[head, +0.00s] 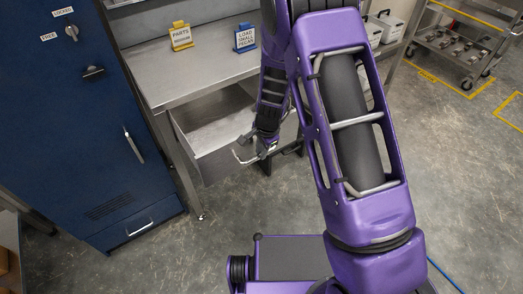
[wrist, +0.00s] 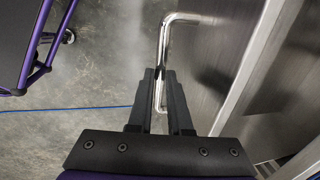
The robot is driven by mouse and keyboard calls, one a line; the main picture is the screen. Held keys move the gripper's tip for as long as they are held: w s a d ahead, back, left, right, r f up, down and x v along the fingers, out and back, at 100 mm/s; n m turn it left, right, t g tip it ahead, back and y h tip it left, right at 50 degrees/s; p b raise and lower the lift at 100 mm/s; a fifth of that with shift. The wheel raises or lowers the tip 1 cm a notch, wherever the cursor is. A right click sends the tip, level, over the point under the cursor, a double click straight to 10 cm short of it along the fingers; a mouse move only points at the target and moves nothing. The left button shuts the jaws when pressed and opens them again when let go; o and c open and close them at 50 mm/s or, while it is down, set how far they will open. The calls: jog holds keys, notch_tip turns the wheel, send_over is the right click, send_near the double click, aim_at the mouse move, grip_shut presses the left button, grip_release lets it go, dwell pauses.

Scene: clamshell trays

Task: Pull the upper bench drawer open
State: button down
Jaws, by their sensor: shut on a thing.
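The upper bench drawer (head: 214,166) is a grey metal box under the steel bench (head: 205,75). It stands pulled out, with its inside showing from above and looking empty where I can see it. My gripper (head: 266,151) is at the drawer's front. In the wrist view, my gripper's black fingers (wrist: 160,80) are shut on the drawer's shiny bar handle (wrist: 180,18), which runs between them. The handle also shows in the head view (head: 241,156). My arm hides the right part of the drawer and bench.
A blue cabinet (head: 65,120) with a handle and a low drawer (head: 140,228) stands left of the bench. A yellow sign (head: 181,37) and a blue sign (head: 245,38) stand on the bench. A wheeled cart (head: 460,45) is at the back right. Floor in front is mostly clear.

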jog(key=c, duration=0.8)
grip_release()
jog(key=shift+c, duration=0.2)
notch_tip(320, 180, up, 17)
jog(key=s+d+p, duration=0.2)
jog(key=shift+s+p, duration=0.35)
jog(key=shift+s, duration=0.05)
